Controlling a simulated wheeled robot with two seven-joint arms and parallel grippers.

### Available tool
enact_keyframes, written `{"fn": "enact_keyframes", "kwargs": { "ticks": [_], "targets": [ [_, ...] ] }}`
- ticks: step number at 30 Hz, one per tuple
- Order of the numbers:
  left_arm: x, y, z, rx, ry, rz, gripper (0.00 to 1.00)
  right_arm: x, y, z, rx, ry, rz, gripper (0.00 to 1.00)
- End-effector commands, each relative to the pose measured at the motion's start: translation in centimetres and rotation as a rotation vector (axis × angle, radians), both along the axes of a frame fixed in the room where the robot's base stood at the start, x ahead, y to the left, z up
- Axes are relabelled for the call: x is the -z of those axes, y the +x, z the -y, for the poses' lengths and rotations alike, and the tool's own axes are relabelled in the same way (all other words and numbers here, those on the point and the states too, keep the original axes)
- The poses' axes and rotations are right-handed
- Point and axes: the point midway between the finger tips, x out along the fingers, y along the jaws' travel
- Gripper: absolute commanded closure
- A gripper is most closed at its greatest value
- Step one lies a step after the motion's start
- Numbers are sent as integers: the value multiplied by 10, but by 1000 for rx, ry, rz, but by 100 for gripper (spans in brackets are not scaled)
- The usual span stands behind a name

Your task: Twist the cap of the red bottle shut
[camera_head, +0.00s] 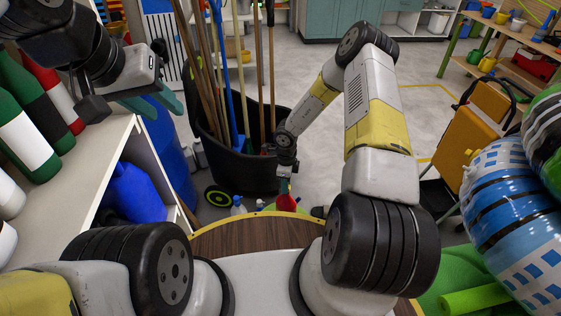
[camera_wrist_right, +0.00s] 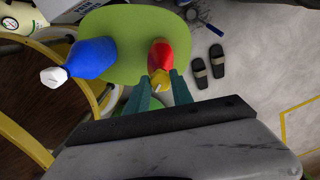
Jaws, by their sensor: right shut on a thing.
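The red bottle (camera_wrist_right: 161,52) stands on a green surface in the right wrist view, with its yellow cap (camera_wrist_right: 160,79) toward the camera. My right gripper (camera_wrist_right: 164,88) has its teal fingers on both sides of the cap and is shut on it. In the head view the red bottle (camera_head: 287,202) shows just below my right gripper (camera_head: 285,182), where the cap is too small to make out. My left gripper (camera_head: 165,100) hangs beside the shelf at the upper left, away from the bottle. Its finger gap is not clear.
A blue bottle with a white cap (camera_wrist_right: 90,58) stands left of the red one on the green surface (camera_wrist_right: 128,28). A black bin (camera_head: 235,165) of long-handled tools stands behind the right gripper. A shelf (camera_head: 105,165) with bottles is at left. An orange chair (camera_head: 467,140) stands right.

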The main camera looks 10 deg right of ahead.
Motion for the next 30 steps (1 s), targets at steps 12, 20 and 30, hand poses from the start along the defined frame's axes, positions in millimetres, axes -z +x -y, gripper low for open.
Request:
{"fn": "enact_keyframes", "kwargs": {
  "ticks": [12,20,30],
  "targets": [
    [0,0,0,0,0,0,64,0,1,0,141,1,1,100],
    [0,0,0,0,0,0,64,0,1,0,150,1,1,100],
    [0,0,0,0,0,0,64,0,1,0,149,1,0,55]
  ]
}}
